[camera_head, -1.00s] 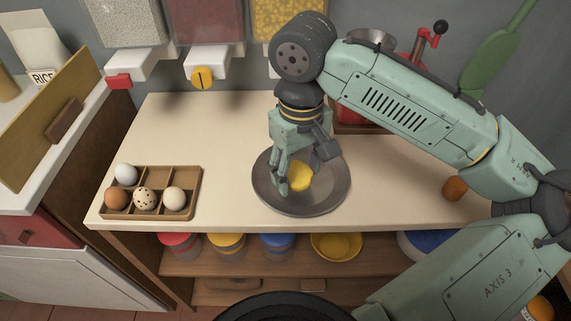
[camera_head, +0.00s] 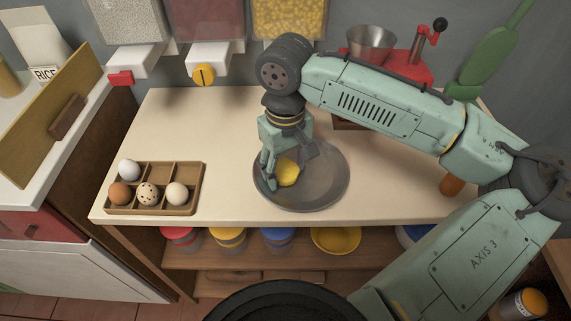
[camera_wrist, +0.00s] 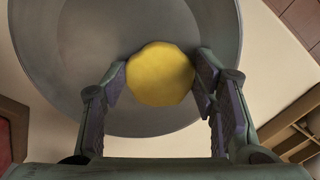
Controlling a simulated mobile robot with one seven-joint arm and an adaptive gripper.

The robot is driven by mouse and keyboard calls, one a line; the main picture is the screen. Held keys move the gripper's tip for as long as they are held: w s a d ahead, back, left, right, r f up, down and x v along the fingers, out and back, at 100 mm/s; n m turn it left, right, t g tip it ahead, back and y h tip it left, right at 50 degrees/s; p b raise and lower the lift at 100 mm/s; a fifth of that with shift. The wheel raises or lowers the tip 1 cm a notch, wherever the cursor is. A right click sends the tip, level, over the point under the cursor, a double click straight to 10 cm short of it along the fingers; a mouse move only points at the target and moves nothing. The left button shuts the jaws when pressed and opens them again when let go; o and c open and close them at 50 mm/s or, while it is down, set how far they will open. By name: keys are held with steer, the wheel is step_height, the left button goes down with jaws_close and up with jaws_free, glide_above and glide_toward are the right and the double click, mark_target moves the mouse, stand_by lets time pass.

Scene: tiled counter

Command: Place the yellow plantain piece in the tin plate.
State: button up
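The yellow plantain piece (camera_head: 288,172) is a rounded yellow lump between my gripper's fingers. In the wrist view it (camera_wrist: 161,75) shows between both finger pads, which appear to touch its sides. My gripper (camera_head: 289,166) points down over the left part of the tin plate and is shut on the piece. The tin plate (camera_head: 328,187) is a round grey metal dish on the counter; in the wrist view its grey surface (camera_wrist: 85,40) lies behind the piece. I cannot tell whether the piece touches the plate's bottom. The fingers hide part of the piece.
A wooden egg box (camera_head: 190,207) with several eggs stands at the counter's left front. A red grinder (camera_head: 400,68) stands at the back right and a brown-orange object (camera_head: 451,186) at the right. The counter (camera_head: 190,125) is clear at the back left.

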mark_target(286, 172)
steer(key=shift+o, duration=0.6)
steer(key=shift+r, duration=0.1)
step_height(286, 172, up, 12)
steer(key=b, duration=0.1)
steer(key=shift+r, duration=0.1)
